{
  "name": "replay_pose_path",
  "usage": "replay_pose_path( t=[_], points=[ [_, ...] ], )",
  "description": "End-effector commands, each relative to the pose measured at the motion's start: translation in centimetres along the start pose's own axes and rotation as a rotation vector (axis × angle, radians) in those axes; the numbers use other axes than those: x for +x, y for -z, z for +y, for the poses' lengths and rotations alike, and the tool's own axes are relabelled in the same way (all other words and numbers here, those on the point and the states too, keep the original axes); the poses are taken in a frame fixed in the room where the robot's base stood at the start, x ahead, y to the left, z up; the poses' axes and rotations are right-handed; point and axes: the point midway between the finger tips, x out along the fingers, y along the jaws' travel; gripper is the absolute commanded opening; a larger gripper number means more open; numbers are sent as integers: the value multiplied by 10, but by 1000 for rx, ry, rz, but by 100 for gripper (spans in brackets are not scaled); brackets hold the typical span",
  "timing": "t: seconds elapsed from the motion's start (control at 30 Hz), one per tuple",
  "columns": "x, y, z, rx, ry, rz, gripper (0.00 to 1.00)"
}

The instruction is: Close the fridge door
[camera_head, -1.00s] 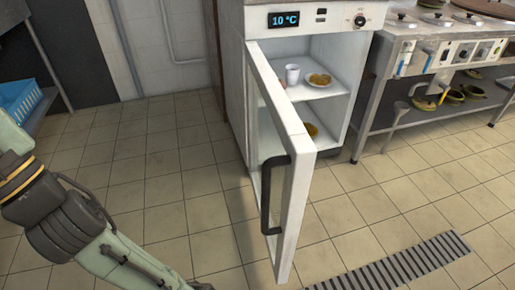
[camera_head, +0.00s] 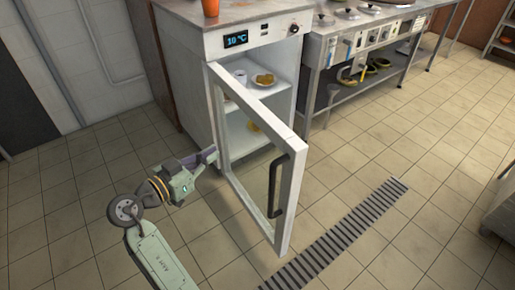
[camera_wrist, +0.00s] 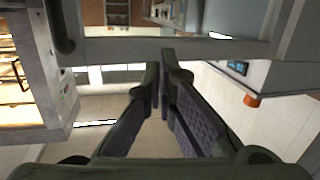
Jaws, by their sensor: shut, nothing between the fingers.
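The small white fridge (camera_head: 192,50) stands with its glass door wide open. The white door frame (camera_head: 290,190) sticks out toward the front, with a dark vertical handle (camera_head: 278,185) on its outer face near the free edge. My gripper (camera_head: 210,157) is shut and empty, on the outer, left side of the door, near its hinge-side edge. In the wrist view the closed fingers (camera_wrist: 163,80) point at the door frame (camera_wrist: 180,48). I cannot tell whether they touch it. A white cup (camera_head: 240,76) and a plate of yellow food (camera_head: 264,80) are inside.
An orange cup (camera_head: 210,7) stands on the fridge top. A steel counter (camera_head: 330,45) with pots, and pans on its lower shelf, stands to the right. A floor drain grate (camera_head: 340,235) lies in front of the door. The tiled floor around it is clear.

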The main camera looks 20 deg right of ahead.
Motion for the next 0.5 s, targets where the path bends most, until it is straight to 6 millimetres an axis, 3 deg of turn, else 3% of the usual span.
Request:
replay_pose_path(
  t=[0.1,0.2,0.37,0.5],
  points=[
    [-5,-3,42,33,-197,48,0],
    [-10,-4,61,58,-284,81,0],
    [-4,-3,71,70,-321,97,0],
    [16,0,78,68,-321,96,0]
  ],
)
